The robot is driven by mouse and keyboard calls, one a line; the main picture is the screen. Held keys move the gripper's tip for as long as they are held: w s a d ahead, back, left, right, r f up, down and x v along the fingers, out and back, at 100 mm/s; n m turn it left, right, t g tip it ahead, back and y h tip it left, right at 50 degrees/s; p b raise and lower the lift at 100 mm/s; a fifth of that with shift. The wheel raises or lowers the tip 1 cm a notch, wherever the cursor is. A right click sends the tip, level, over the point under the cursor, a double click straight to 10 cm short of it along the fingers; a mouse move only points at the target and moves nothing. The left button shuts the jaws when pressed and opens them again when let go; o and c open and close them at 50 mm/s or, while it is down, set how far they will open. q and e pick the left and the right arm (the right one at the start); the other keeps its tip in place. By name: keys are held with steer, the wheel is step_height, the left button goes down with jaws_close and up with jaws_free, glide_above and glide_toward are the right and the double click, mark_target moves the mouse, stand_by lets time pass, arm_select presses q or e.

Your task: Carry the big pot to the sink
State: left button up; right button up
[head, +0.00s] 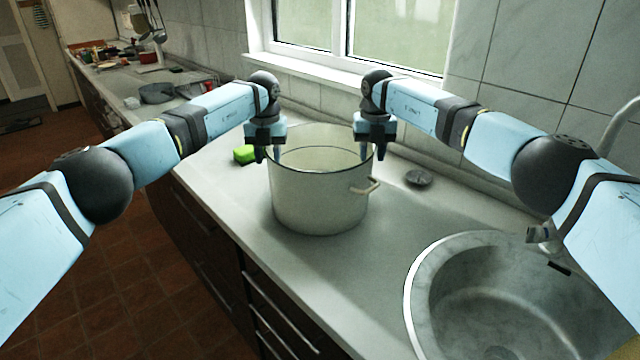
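The big pot (318,200) is cream enamel and stands upright on the counter, left of the sink. A handle (366,187) shows on its right side. The round steel sink (425,300) is at the lower right and its visible bowl is empty. My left gripper (269,154) is at the pot's left rim, one finger outside and one inside, with a gap between them. My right gripper (372,152) is at the right rim, its fingers apart on either side of it. Whether either gripper touches the rim is hard to tell.
A green sponge (245,154) lies behind the pot at left. A faucet (615,130) rises behind the sink, partly behind my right arm. A dark pan (157,93) stands farther left. Counter between pot and sink is clear.

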arm_select(q)
steer(key=shift+c, duration=0.5)
arm_select(e)
steer(key=shift+c, duration=0.4)
arm_select(q)
jaws_close()
arm_select(e)
jaws_close()
arm_select(q)
steer(key=shift+w+r, duration=0.1)
steer(key=shift+r, duration=0.1)
arm_select(e)
steer(key=shift+w+r, duration=0.1)
steer(key=shift+r, duration=0.05)
